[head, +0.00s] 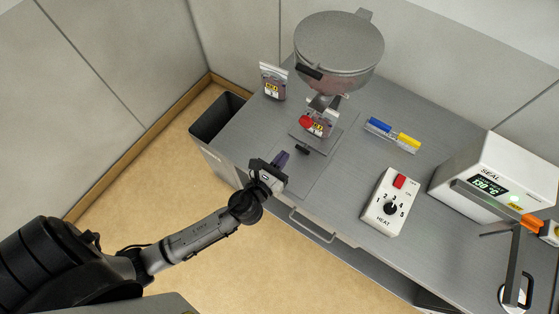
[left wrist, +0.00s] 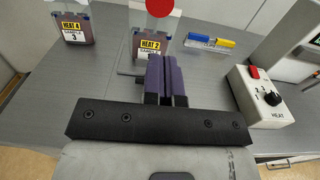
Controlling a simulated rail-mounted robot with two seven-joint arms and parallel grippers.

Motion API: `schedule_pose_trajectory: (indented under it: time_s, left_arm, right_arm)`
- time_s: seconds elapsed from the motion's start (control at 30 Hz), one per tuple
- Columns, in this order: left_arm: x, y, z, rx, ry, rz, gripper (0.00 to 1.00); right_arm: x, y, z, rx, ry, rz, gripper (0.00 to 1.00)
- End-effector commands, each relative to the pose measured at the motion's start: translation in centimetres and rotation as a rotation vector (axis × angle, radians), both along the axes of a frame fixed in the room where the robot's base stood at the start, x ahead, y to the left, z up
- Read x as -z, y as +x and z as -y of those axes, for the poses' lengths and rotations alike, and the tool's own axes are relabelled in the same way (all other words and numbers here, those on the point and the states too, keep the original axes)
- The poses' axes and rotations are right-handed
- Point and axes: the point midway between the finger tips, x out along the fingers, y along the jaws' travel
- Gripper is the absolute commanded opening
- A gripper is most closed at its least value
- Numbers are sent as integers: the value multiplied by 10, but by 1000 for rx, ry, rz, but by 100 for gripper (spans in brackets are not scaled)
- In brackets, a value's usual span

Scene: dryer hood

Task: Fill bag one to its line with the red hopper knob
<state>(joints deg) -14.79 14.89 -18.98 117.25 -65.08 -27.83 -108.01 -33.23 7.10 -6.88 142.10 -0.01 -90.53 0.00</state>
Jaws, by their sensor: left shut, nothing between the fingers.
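The hopper (head: 338,50) is a large grey round vessel over the bench. Its red knob (head: 305,121) sits low at the spout and shows as a red disc in the left wrist view (left wrist: 160,7). A bag labelled HEAT 2 (head: 319,128) stands below the spout; it also shows in the left wrist view (left wrist: 150,44). Its sample number and fill line cannot be made out, partly hidden by my fingers. My left gripper (head: 281,158) is shut and empty, in front of the bag and knob and apart from them; its purple fingers (left wrist: 166,62) are together. My right gripper is not in view.
A filled bag labelled HEAT 4, sample 3 (head: 273,83) stands left of the hopper. The heat box (head: 388,203) and sealer (head: 490,180) are further right. A dark bin (head: 215,120) stands off the bench's left end.

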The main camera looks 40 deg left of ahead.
Motion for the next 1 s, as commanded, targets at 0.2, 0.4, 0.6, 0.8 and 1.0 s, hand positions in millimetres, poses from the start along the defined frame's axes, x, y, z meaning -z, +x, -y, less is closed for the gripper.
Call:
schedule_pose_trajectory:
  time_s: [0.2,0.4,0.6,0.8,1.0]
  left_arm:
    - [0,-11,0,0,-1,0,0]
    - [0,-11,0,0,0,0,0]
    - [0,-11,0,0,0,0,0]
    - [0,-11,0,0,0,0,0]
    - [0,-11,0,0,0,0,0]
  right_arm:
    - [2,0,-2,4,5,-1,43]
    - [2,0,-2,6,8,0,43]
    - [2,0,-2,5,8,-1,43]
    - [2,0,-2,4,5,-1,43]
    - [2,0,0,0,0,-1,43]
